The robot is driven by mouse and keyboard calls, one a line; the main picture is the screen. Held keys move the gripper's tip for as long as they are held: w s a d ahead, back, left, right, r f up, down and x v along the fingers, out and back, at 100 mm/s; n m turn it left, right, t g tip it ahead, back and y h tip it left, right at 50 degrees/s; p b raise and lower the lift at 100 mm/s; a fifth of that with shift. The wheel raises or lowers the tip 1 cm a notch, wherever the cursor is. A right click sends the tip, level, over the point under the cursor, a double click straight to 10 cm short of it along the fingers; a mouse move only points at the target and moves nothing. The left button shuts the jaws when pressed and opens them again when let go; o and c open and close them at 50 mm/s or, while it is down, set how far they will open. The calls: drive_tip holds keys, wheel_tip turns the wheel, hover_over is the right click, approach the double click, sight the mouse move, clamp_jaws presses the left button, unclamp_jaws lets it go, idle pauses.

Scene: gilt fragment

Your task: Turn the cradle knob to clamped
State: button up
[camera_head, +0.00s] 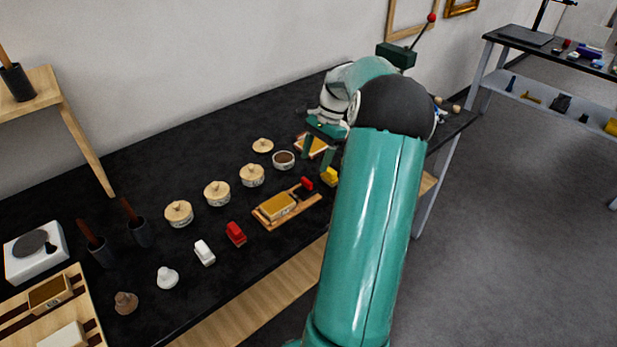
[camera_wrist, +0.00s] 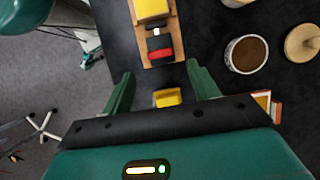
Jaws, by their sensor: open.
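A wooden cradle (camera_head: 268,220) holding a gold block (camera_head: 279,206) lies on the dark table. A red and black piece, apparently the cradle knob (camera_head: 306,185), is at its far right end. In the wrist view the cradle (camera_wrist: 180,25) is at the top, with the gold block (camera_wrist: 151,9) and the red and black knob (camera_wrist: 160,48). My gripper (camera_head: 317,153) is open above the table; its fingers also show in the wrist view (camera_wrist: 162,82). The knob appears just beyond the fingertips. A small yellow piece (camera_wrist: 168,97) shows between the fingers, its contact unclear.
A bowl of brown contents (camera_head: 283,160) and several lidded pots (camera_head: 217,193) stand behind the cradle. A red piece (camera_head: 235,234) and a white piece (camera_head: 204,252) lie to its left. A framed orange item (camera_wrist: 265,103) is near my right finger in the wrist view.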

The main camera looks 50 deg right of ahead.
sight(307, 180)
drive_tip(key=x, duration=0.7)
drive_tip(key=shift+c, duration=0.2)
drive_tip(key=c, duration=1)
